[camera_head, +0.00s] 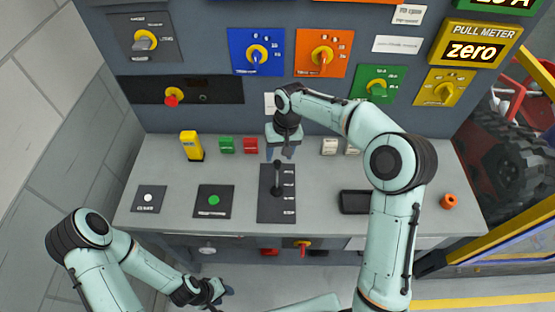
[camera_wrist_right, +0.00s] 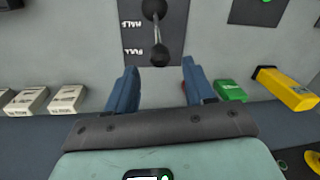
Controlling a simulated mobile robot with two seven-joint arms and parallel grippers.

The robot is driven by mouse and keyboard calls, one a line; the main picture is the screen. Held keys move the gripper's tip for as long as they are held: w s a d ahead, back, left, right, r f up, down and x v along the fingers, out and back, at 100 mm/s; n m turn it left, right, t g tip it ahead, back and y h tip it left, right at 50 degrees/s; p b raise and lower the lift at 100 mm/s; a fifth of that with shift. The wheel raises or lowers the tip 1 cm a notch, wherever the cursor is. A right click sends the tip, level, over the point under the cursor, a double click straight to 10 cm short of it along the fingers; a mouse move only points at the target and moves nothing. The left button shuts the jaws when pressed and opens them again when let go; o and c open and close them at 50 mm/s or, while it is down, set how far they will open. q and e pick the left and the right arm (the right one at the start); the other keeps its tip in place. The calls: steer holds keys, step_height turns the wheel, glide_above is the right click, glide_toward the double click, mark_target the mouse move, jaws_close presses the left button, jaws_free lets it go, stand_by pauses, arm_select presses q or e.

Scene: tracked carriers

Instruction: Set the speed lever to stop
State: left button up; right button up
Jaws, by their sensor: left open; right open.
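The speed lever (camera_head: 277,178) is a black stick with a round knob on a dark plate (camera_head: 277,214) in the middle of the grey bench. It tilts toward the back panel. In the right wrist view the lever (camera_wrist_right: 157,35) has its knob beside the label FULL, with HALF further along the plate. My right gripper (camera_head: 280,153) is open above the far end of the plate. In its wrist view the blue fingers (camera_wrist_right: 159,75) stand apart, with the knob just ahead between their tips and not gripped. My left gripper (camera_head: 222,291) is open and empty, low in front of the bench.
Green (camera_head: 226,144) and red (camera_head: 250,145) blocks and a yellow block (camera_head: 191,145) stand left of my right gripper. White blocks (camera_head: 329,146) stand to its right. A green-button plate (camera_head: 213,201) lies left of the lever; a black tray (camera_head: 355,202) lies right. The pull meter (camera_head: 474,52) reads zero.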

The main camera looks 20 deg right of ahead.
mark_target(277, 161)
arm_select(q)
steer(key=shift+w, duration=0.15)
arm_select(e)
steer(key=shift+a+f, duration=0.15)
steer(key=shift+f, duration=0.9)
steer(key=shift+a+f, duration=0.15)
steer(key=shift+f, duration=0.9)
